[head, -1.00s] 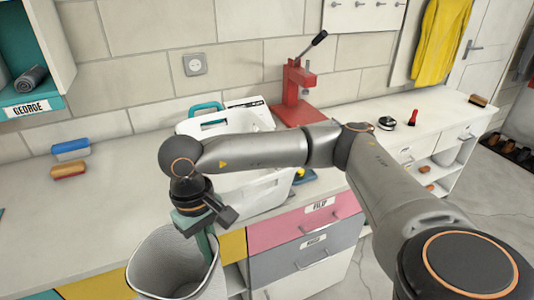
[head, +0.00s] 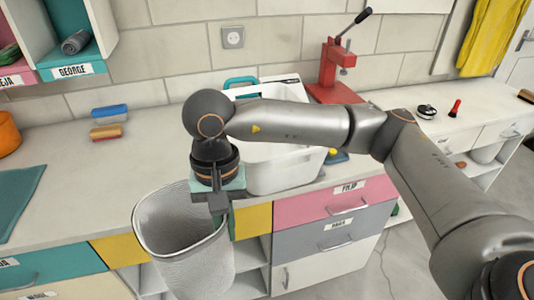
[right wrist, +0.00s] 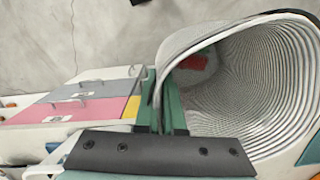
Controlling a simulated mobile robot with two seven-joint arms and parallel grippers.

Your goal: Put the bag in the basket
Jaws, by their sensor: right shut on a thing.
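A pale grey, open-topped container with ribbed walls (head: 212,262) hangs upright in front of the counter. I cannot tell for sure whether it is the bag or the basket. My right gripper (head: 224,215) is shut on its rim at the back right. In the right wrist view the teal fingers (right wrist: 165,105) pinch the wall of this container (right wrist: 262,95), and a red patch and a pale patch show deep inside it. A white tub (head: 280,168) with a teal handle stands on the counter, partly hidden behind my right arm. My left gripper is not in view.
The counter's left part (head: 60,165) is mostly clear, with two brushes (head: 107,133) and a teal mat (head: 15,195). Coloured drawers (head: 335,205) and open shelves lie below the counter edge.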

